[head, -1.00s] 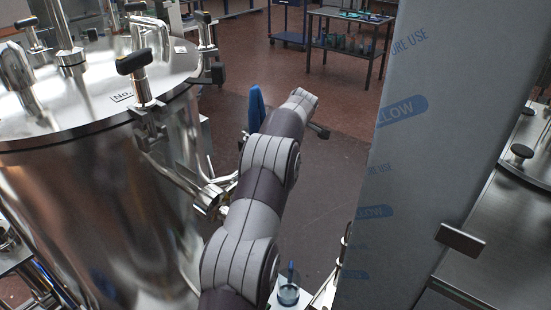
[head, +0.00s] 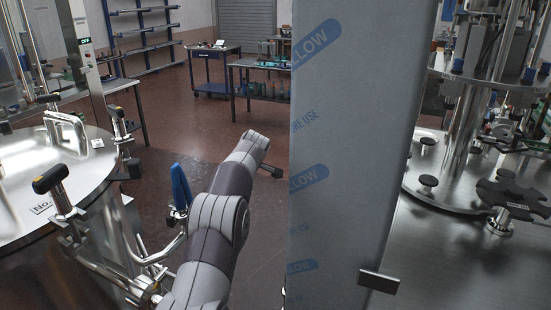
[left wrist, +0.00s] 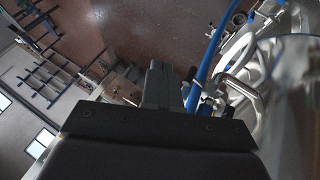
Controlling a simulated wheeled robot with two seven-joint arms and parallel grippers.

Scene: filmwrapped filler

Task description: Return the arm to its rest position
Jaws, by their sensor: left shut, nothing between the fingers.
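My left arm (head: 215,225), grey with dark bands, reaches from the bottom edge of the head view toward the room. Its gripper cannot be made out clearly there. In the left wrist view my left gripper (left wrist: 160,85) is dark, its fingers are together, and nothing is between them. It points toward open floor, with a blue hose-like part (left wrist: 205,70) and bright metal pipes close on its right. My right arm and gripper are not in view.
A steel tank (head: 50,185) with clamps stands left of the arm; a blue part (head: 181,188) rises between them. A tall film-wrapped panel (head: 335,190) stands close on the right, with a steel machine (head: 460,200) beyond. Red-brown floor (head: 180,100) lies ahead, with carts behind.

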